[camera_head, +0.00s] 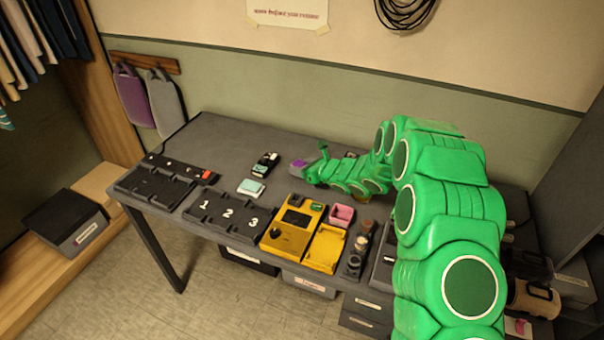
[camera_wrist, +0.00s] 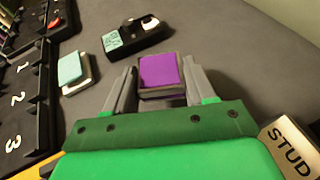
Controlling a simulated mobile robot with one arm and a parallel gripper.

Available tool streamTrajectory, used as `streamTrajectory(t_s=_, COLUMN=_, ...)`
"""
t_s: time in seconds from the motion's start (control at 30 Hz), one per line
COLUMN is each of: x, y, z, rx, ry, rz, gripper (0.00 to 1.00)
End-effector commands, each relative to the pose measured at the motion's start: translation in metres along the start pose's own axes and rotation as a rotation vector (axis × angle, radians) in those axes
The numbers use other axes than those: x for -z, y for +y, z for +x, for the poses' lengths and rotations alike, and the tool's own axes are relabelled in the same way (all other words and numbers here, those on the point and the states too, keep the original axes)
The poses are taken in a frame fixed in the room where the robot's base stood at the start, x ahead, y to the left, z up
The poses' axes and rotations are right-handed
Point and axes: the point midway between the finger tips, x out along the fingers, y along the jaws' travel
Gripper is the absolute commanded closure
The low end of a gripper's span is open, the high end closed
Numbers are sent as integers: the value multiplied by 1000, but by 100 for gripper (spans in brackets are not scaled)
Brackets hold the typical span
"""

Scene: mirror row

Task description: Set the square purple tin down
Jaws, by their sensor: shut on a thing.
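The square purple tin (camera_wrist: 159,71) sits between the two fingers of my gripper (camera_wrist: 160,84) in the wrist view, its purple top facing the camera. My gripper is shut on it. In the head view the tin (camera_head: 298,166) shows at the tip of my green arm, over the back middle of the dark table (camera_head: 225,150). I cannot tell whether its underside touches the table.
A pale teal-topped tin (camera_head: 251,187) and a black device (camera_head: 265,164) are left of my gripper. In front are a tray numbered 1, 2, 3 (camera_head: 226,215), a yellow unit (camera_head: 291,229) and a pink box (camera_head: 341,215). A box marked STUD (camera_wrist: 291,148) is right.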

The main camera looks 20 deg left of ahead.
Motion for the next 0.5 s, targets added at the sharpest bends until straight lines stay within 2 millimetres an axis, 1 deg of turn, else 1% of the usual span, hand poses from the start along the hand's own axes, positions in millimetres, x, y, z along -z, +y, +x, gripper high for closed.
streamTrajectory(t_s=0.03, x=9, y=0, z=2, rx=0, ry=5, rz=3, gripper=76)
streamTrajectory(t_s=0.1, x=18, y=0, z=5, rx=0, ry=5, rz=4, gripper=76)
streamTrajectory(t_s=0.2, x=26, y=1, z=9, rx=-2, ry=3, rz=2, gripper=76)
streamTrajectory(t_s=0.5, x=26, y=1, z=10, rx=-1, ry=1, rz=2, gripper=76)
